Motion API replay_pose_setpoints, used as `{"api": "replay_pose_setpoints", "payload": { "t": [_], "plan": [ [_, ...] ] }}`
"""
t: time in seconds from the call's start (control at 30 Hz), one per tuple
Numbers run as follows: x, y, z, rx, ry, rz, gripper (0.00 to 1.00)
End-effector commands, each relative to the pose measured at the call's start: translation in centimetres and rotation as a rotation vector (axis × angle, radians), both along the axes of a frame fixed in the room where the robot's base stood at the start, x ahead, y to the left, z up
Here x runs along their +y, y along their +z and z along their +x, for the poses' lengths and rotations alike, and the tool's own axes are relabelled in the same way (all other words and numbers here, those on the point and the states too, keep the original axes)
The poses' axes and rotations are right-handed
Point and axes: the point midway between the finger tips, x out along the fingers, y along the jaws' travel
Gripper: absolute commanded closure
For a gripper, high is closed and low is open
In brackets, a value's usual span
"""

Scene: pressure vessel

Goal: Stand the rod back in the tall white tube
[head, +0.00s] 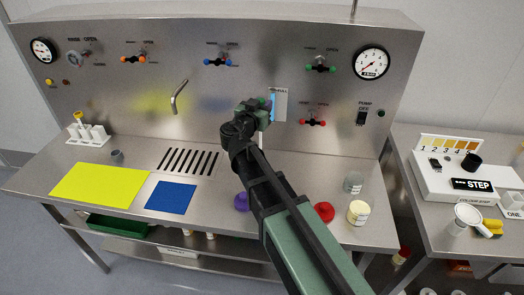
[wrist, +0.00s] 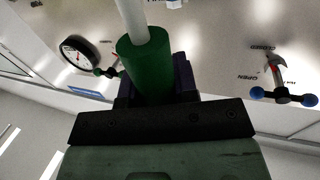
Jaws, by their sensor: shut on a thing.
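My gripper (head: 258,112) is shut on the green handle of the rod (wrist: 147,68), in the wrist view. The rod's white shaft (wrist: 132,18) runs out of the top of that view, so its far end is hidden. In the head view my gripper is raised in front of the steel panel, beside the blue-and-white level gauge marked FULL (head: 281,104). A narrow white upright piece (head: 263,145) shows just below my gripper; I cannot tell whether it is the shaft or the tall tube. My arm hides part of the bench there.
A white rack (head: 88,135) with short tubes stands at the bench's left. A yellow mat (head: 100,186), a blue mat (head: 170,197) and a slotted drain (head: 188,162) lie flat. Purple (head: 241,201) and red (head: 324,211) items and jars (head: 358,211) flank my arm. Valves line the panel.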

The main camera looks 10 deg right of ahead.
Motion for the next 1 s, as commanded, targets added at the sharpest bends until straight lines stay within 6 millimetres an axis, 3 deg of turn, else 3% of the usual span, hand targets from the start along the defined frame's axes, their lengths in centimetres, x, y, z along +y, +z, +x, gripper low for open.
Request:
{"api": "replay_pose_setpoints", "payload": {
  "t": [0.03, 0.1, 0.33, 0.53, 0.93, 0.97, 1.0],
  "plan": [
    [0.0, -3.4, 0.0, 0.0, 0.0, 0.0, 0.96],
    [0.0, -4.9, 0.0, 0.0, 0.0, 0.0, 0.96],
    [0.0, -5.3, 0.0, 0.0, 0.0, 0.0, 0.96],
    [0.0, -9.4, 0.0, 0.0, 0.0, 0.0, 0.96],
    [0.0, -9.6, 0.0, 0.0, 0.0, 0.0, 0.96],
    [0.0, -9.4, 0.0, 0.0, 0.0, 0.0, 0.68],
    [0.0, -9.4, 0.0, 0.0, 0.0, 0.0, 0.62]
  ]
}}
